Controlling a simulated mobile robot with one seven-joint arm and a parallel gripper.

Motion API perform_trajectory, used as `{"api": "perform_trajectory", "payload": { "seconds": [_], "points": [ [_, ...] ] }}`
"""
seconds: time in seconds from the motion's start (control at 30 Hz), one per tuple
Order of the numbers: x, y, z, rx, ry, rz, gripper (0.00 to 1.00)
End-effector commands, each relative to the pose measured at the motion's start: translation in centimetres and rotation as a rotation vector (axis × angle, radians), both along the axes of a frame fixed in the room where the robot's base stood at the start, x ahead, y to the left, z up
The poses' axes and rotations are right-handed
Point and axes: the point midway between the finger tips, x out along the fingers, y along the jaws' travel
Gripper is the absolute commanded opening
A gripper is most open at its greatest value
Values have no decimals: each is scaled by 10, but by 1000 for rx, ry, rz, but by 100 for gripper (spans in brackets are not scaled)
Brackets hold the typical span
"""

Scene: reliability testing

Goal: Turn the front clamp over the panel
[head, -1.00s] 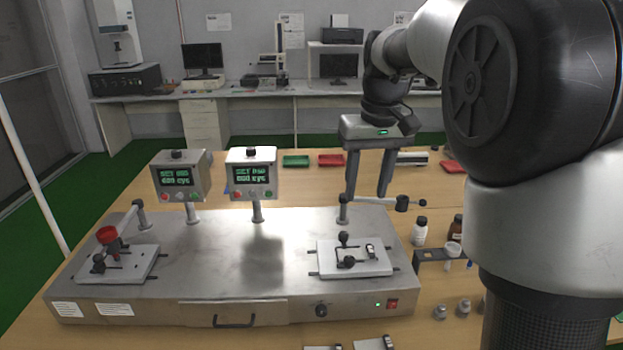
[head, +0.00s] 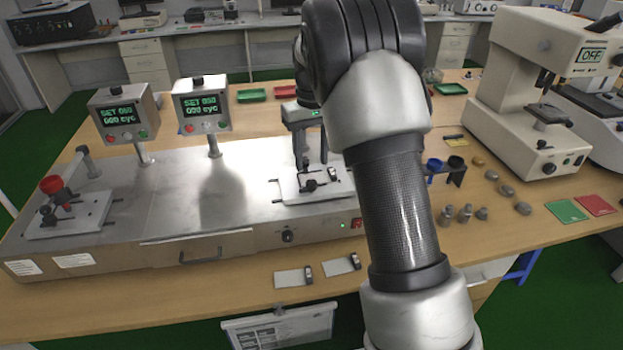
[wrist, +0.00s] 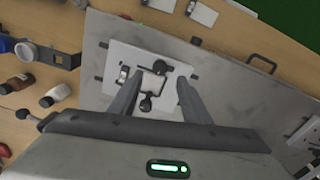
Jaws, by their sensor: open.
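The right test fixture is a pale plate (head: 290,191) on the steel bench unit, with small black-knobbed clamps. The wrist view shows one black knob (wrist: 160,67) and another black knob (wrist: 145,103) beside a small light square panel (wrist: 152,83). I cannot tell whether either clamp lies over the panel. My gripper (wrist: 160,85) is open above this plate, its two fingers straddling the knobs and panel from above, with nothing held. In the head view my gripper (head: 311,163) points down at the plate, and my arm hides the plate's right part.
A left fixture (head: 70,215) with a red cup stands on the same steel unit (head: 215,210). Two counter displays (head: 125,119) rise behind. Bottles (wrist: 15,83) and a black holder (wrist: 62,58) stand beside the unit. Two small plates (head: 293,278) lie in front.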

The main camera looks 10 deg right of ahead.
Motion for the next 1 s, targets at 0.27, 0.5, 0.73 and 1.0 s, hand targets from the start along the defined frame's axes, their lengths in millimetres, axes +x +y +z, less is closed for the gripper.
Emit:
{"api": "perform_trajectory", "payload": {
  "seconds": [0.27, 0.5, 0.73, 1.0],
  "points": [
    [0, 0, -52, 0, 2, 0, 43],
    [0, 0, -67, 0, -1, 0, 43],
    [0, 0, -68, 0, -1, 0, 43],
    [0, 0, -67, 0, -1, 0, 3]
  ]
}}
